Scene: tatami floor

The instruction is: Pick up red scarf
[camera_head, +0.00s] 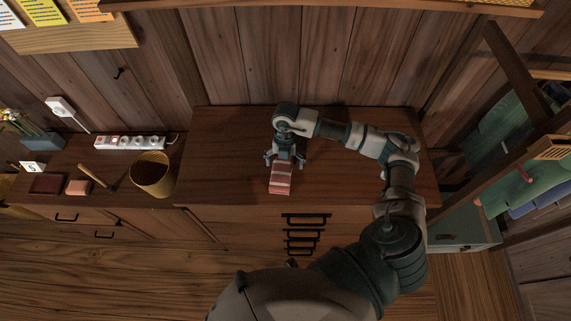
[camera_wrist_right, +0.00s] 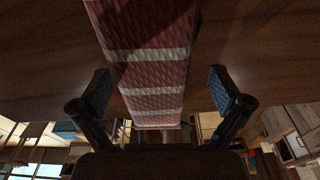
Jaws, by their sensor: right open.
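The red scarf (camera_head: 281,179) is folded, with pale stripes, and lies near the front edge of the wooden cabinet top. My right gripper (camera_head: 284,160) is over the back end of the scarf in the head view. In the right wrist view the scarf (camera_wrist_right: 150,65) runs down the middle, between the two open fingers of my right gripper (camera_wrist_right: 158,92). A gap shows on each side, so the fingers do not touch it. My left gripper is in neither view.
The cabinet top (camera_head: 230,150) is clear around the scarf. To the left, a lower counter holds a woven basket (camera_head: 152,175), a hammer (camera_head: 97,178) and a power strip (camera_head: 130,142). A plank wall stands behind; a wooden rack (camera_head: 520,75) is at right.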

